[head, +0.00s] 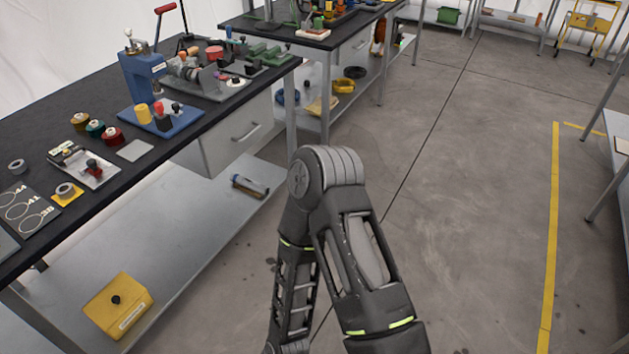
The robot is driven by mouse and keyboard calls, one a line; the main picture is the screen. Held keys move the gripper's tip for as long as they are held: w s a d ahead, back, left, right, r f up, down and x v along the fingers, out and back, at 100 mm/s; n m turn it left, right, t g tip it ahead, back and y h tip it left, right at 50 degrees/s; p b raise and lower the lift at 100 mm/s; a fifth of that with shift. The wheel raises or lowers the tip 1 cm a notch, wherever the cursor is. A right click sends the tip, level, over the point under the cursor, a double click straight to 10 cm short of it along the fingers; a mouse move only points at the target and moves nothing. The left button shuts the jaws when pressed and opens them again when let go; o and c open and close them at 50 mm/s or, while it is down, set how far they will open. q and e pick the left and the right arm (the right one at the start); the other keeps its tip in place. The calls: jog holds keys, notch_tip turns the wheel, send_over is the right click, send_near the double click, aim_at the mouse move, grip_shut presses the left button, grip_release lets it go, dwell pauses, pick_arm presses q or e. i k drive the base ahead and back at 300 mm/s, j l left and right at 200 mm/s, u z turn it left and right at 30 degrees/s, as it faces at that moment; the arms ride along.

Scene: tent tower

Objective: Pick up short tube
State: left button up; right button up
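I cannot tell for sure which thing is the short tube. A small dark cylinder with a pale end (249,186) lies on the lower shelf of the near workbench. A short grey ring (17,166) sits on the bench top at the far left, and another grey ring (66,189) sits on a yellow base near it. One of my arms shows, bent at the elbow, in the lower middle. Neither gripper is in view.
The black bench top (140,185) holds a blue press (145,75), several spools and a plate with loop shapes (27,212). A yellow box (118,306) stands on the lower shelf (180,225). The concrete floor (470,200) is open to the right, with a yellow line (552,220).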

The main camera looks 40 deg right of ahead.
aim_at(262, 190)
jog(key=z, duration=0.8)
jog(key=i+l, duration=0.6)
jog(key=i+l+z, duration=0.15)
jog(key=i+l, duration=0.9)
jog(key=i, duration=0.15)
jog(key=i+l+z, duration=0.1)
jog(key=i+l, duration=0.4)
jog(key=i+j, duration=0.1)
jog(key=j, duration=0.25)
jog(key=i+j, duration=0.1)
jog(key=j, duration=0.2)
